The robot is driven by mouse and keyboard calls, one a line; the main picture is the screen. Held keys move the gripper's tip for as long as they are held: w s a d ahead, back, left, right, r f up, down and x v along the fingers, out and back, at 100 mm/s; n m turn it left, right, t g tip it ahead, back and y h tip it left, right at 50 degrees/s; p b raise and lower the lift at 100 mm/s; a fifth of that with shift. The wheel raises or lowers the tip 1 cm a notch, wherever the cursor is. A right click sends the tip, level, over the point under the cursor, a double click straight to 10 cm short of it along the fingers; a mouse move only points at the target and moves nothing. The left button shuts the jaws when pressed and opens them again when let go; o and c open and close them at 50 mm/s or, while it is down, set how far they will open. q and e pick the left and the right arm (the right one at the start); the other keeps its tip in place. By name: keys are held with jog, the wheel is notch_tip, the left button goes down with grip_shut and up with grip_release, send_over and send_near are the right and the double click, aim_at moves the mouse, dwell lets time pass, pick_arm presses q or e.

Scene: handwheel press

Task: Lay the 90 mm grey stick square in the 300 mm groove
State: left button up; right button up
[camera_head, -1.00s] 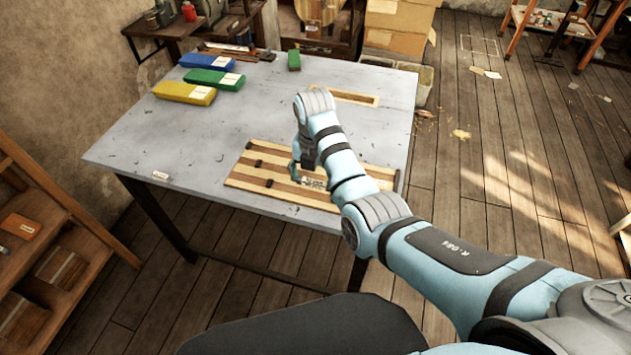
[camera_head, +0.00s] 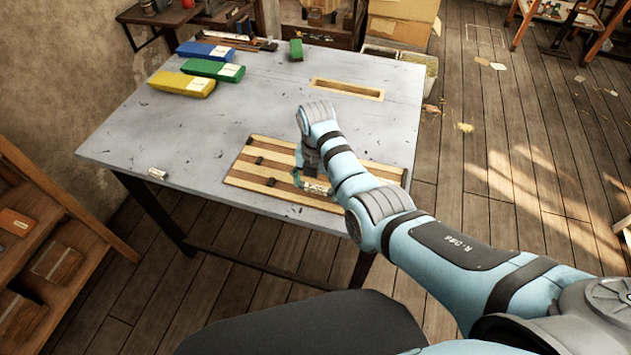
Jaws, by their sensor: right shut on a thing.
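A striped light-and-brown wooden board (camera_head: 245,177) lies near the table's front edge, with several small dark pieces on it. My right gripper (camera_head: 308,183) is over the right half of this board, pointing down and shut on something. My wrist mostly hides its fingers and what they hold, so I cannot make out a grey stick there. A pale label (camera_head: 317,187) shows beside the fingers. A light wooden frame with a long recess (camera_head: 345,88) lies further back; I cannot tell which recess is the 300 mm groove. My left gripper is out of view.
Blue (camera_head: 204,51), green (camera_head: 213,70) and yellow (camera_head: 181,84) boxes lie at the grey table's (camera_head: 180,130) back left. A small green block (camera_head: 296,49) stands at the back edge. A small pale piece (camera_head: 157,174) lies at the front left. The table's middle left is clear.

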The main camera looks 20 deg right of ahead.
jog(key=shift+s+f, duration=0.2)
jog(key=shift+s, duration=0.05)
jog(key=shift+s+a+f, duration=0.1)
jog(key=shift+a+f, duration=0.05)
jog(key=shift+f, duration=0.2)
jog(key=o, duration=0.9)
jog(key=shift+r+p, duration=0.4)
jog(key=shift+r, duration=3.1)
